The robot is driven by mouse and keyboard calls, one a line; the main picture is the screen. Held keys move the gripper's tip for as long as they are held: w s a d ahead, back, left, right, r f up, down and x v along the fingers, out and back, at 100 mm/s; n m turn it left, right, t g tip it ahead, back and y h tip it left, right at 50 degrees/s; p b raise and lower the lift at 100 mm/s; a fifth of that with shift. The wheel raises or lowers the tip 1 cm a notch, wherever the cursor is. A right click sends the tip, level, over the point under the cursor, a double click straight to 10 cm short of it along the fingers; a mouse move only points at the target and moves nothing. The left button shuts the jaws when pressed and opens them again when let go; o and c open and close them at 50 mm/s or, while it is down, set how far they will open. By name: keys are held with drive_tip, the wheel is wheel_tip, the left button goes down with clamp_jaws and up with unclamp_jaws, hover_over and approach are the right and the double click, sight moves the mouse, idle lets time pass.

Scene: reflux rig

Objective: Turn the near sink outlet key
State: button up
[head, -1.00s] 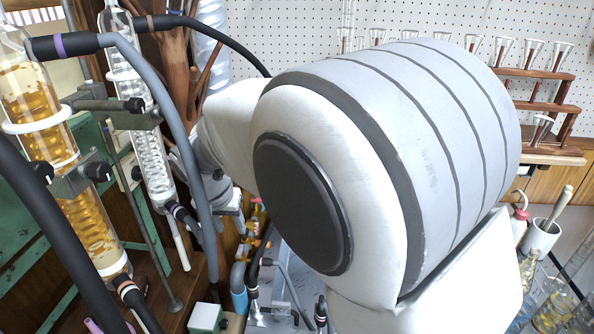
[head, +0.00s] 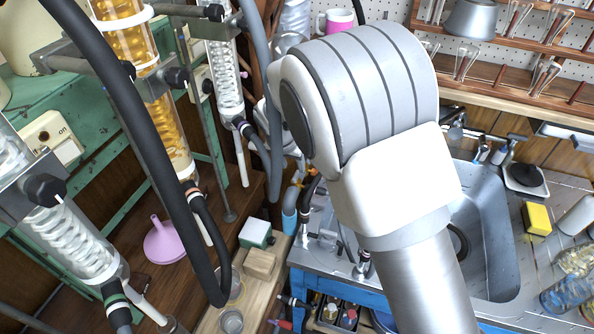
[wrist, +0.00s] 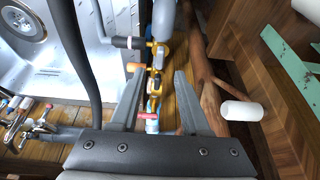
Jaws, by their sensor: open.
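In the wrist view, brass outlet fittings (wrist: 157,58) stand in a line between and beyond my fingers. One has an orange key (wrist: 135,67), close to the left fingertip. A red key (wrist: 147,103) sits lower, between the fingers. I cannot tell which is the near sink outlet key. My gripper (wrist: 159,76) is open, with nothing clearly held; contact with the fittings cannot be judged. In the head view, small orange and brass fittings (head: 299,181) show left of my arm, which hides my gripper's fingers.
The steel sink (head: 497,245) lies right of my arm; its drain (wrist: 24,24) shows in the wrist view. A dark hose (wrist: 82,60) runs beside the left finger. Glass condensers (head: 150,75) and thick hoses (head: 165,170) crowd the left. A wooden post (wrist: 205,75) stands right of the fingers.

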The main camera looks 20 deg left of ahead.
sight(296, 175)
drive_tip(key=x, duration=0.6)
clamp_jaws()
